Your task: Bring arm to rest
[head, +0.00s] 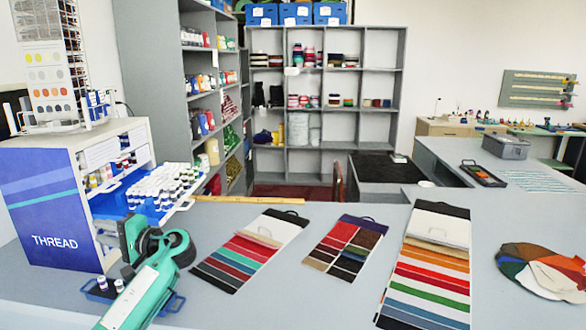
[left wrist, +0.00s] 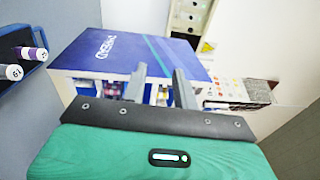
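My left arm (head: 150,288) comes in from the bottom left in the head view, green with dark joints. My left gripper (left wrist: 158,80) shows in the left wrist view with its two grey fingers apart and nothing between them. The fingers point toward the blue and white THREAD cabinet (left wrist: 150,60), which also shows in the head view (head: 45,215). In the head view the gripper is beside the cabinet's front right corner, with its fingertips hard to make out. Whether the fingers touch the cabinet I cannot tell. My right gripper is in neither view.
A small blue tray (head: 170,304) with white-capped thread bottles (head: 102,283) is beneath my left arm. More bottles (head: 160,190) stand on the cabinet's pulled-out drawer. Swatch cards (head: 250,250) and a fan of fabric samples (head: 545,270) lie to the right. Bare counter (head: 290,295) lies between.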

